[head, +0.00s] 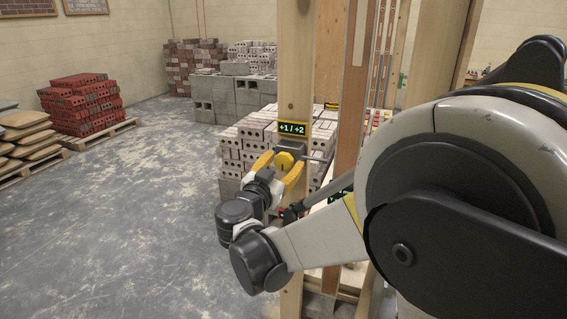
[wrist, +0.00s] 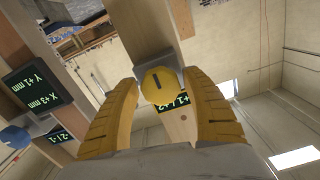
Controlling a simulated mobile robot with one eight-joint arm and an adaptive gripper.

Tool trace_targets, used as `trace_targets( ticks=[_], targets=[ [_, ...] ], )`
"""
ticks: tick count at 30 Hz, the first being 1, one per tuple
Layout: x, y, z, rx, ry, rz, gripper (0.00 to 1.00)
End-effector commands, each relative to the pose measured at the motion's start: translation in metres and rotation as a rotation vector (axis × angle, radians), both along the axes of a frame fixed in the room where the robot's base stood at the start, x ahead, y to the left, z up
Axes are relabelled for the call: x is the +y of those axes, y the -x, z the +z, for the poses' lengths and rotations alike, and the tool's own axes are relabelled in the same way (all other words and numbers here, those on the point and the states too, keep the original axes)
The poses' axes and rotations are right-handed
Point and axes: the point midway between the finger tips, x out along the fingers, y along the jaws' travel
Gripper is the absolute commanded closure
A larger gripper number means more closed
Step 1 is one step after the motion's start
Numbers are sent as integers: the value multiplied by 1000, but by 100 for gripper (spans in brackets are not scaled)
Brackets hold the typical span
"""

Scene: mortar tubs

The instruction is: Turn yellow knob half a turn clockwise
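The yellow knob (head: 285,161) is on a grey box fixed to an upright wooden post, below a small display (head: 292,129) reading "+1 / +2". In the wrist view the round face of the yellow knob (wrist: 160,86) shows a short dark mark, and the display (wrist: 174,102) is partly hidden behind it. My gripper (head: 283,158) is open in front of the post, with one yellow finger on each side of the knob. In the wrist view the fingertips of my gripper (wrist: 160,82) flank the knob, with a narrow gap seeming to show on both sides.
In the wrist view, a blue knob (wrist: 14,137) and a screen (wrist: 34,88) with X and Y readings in mm are at the left. The wooden post (head: 295,60) stands close by. Pale bricks (head: 240,145) are stacked behind it. The floor (head: 130,200) at left is clear.

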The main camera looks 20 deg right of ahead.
Motion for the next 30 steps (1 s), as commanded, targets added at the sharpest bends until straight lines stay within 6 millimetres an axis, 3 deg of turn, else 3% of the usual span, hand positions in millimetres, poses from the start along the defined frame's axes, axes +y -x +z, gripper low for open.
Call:
trace_targets(
  ticks=[13,24,30],
  targets=[
    [6,7,1,0,2,2,32],
    [53,69,1,0,1,5,32],
    [68,92,0,0,2,2,32]
  ],
)
